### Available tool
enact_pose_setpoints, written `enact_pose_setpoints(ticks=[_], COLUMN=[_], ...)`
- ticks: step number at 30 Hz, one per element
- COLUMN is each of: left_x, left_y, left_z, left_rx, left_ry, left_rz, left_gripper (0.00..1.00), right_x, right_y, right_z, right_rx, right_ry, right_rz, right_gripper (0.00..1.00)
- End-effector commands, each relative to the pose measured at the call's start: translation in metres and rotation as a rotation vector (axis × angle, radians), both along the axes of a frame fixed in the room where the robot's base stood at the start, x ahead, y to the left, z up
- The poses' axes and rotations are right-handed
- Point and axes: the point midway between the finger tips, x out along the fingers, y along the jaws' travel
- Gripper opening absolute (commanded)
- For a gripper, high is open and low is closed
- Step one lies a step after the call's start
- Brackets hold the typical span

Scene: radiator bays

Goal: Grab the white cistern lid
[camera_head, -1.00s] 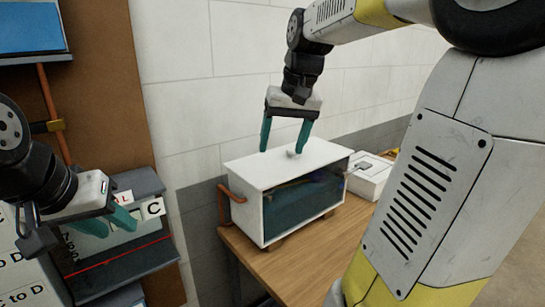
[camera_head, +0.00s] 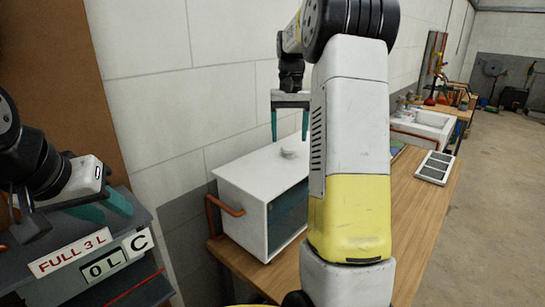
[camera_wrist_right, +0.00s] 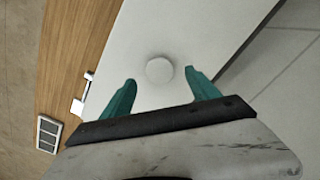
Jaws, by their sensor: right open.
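The white cistern lid (camera_head: 255,166) is the flat top of a white box with a dark glass front on a wooden bench. A round white knob (camera_head: 288,153) stands on the lid. My right gripper (camera_head: 290,138) points down just above the knob, its teal fingers open and apart. In the right wrist view the lid (camera_wrist_right: 190,35) lies below, and the knob (camera_wrist_right: 159,71) shows between the fingertips (camera_wrist_right: 160,79), with nothing gripped. My left gripper (camera_head: 116,217) is open and empty at the left, by the labelled panel. My right arm hides the box's right part.
A copper pipe (camera_head: 222,205) bends beside the box's left side. A tiled wall (camera_head: 150,110) stands close behind. A grey slotted plate (camera_head: 435,167) lies on the bench (camera_head: 425,205); a white sink (camera_head: 422,128) is beyond.

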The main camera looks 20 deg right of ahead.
Motion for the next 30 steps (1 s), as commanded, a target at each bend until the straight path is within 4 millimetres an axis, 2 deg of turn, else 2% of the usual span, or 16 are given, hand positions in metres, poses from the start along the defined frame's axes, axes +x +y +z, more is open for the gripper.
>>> enact_pose_setpoints(ticks=[3,6,14,17,25,30], left_x=[0.000,0.000,0.000,0.000,0.000,0.000], left_y=[0.000,0.000,0.000,0.000,0.000,0.000], left_z=[0.000,0.000,0.000,0.000,0.000,0.000], left_rx=[0.000,0.000,0.000,0.000,0.000,0.000], left_ry=[0.000,0.000,0.000,0.000,0.000,0.000], left_rz=[0.000,0.000,0.000,0.000,0.000,0.000], left_gripper=[0.36,0.36,0.36,0.36,0.36,0.36], right_x=[-0.001,-0.001,-0.001,-0.001,-0.001,0.000], right_y=[0.000,0.000,0.000,0.000,0.000,0.000], right_z=[-0.020,-0.030,-0.033,-0.033,-0.033,-0.032], right_rx=[0.001,0.001,0.000,0.000,0.000,0.000], right_ry=[0.003,0.002,-0.001,-0.001,-0.001,-0.002], right_rz=[0.000,0.000,0.000,0.000,0.000,0.000], right_gripper=[0.70,0.70,0.70,0.54,0.01,0.00])
